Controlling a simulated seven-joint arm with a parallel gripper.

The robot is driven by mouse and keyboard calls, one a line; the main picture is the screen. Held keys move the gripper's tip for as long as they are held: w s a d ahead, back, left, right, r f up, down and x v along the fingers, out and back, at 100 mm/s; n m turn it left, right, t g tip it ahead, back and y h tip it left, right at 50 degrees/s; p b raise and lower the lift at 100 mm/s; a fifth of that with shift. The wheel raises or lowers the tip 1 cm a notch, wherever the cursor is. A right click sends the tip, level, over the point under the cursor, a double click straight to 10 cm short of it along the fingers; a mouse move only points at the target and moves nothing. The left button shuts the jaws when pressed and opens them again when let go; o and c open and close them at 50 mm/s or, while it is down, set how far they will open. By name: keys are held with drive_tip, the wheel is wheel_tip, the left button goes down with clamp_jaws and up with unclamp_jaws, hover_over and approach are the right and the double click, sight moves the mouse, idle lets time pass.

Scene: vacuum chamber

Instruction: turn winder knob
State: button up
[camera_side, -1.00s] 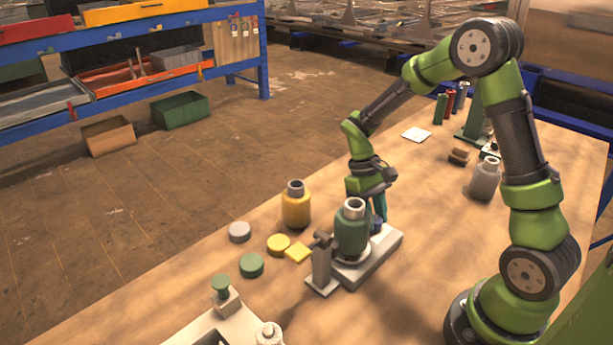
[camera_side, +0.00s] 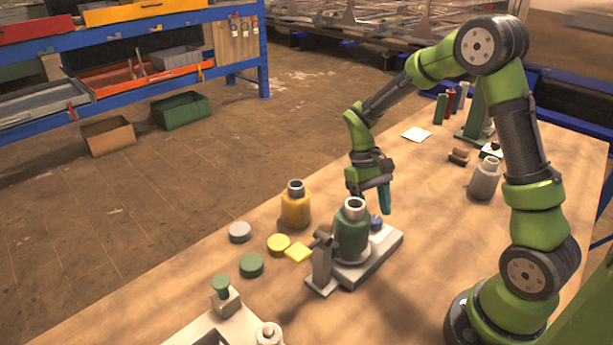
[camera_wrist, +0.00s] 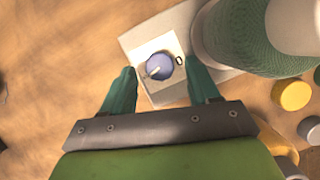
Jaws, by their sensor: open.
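The blue winder knob (camera_side: 376,223) sits on the grey-white base (camera_side: 382,253), behind and to the right of the green bottle (camera_side: 351,237) in the side view. In the wrist view the knob (camera_wrist: 159,66) is round, with a pale pointer mark on its top, on a pale square plate. My gripper (camera_side: 385,198) is above the knob, pointing down. In the wrist view the fingers of my gripper (camera_wrist: 162,84) are spread, one to each side of the knob, and hold nothing. The fingers are apart from the knob.
The green bottle (camera_wrist: 235,40) stands close to the right finger in the wrist view. A yellow bottle (camera_side: 296,207) and several round lids, including a green lid (camera_side: 251,265), are to the left. A grey bottle (camera_side: 484,180) stands to the right. The table between is clear.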

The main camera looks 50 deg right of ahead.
drive_tip(key=v, duration=1.5)
drive_tip(key=shift+d+r, duration=0.1)
drive_tip(key=s+a+r+t, duration=0.4)
drive_tip(key=s+a+t, duration=0.7)
drive_tip(key=s, duration=0.3)
drive_tip(key=shift+a+r+m+t+y, duration=0.15)
drive_tip(key=shift+r+m+t+y, duration=0.15)
drive_tip(key=shift+m+y, duration=0.1)
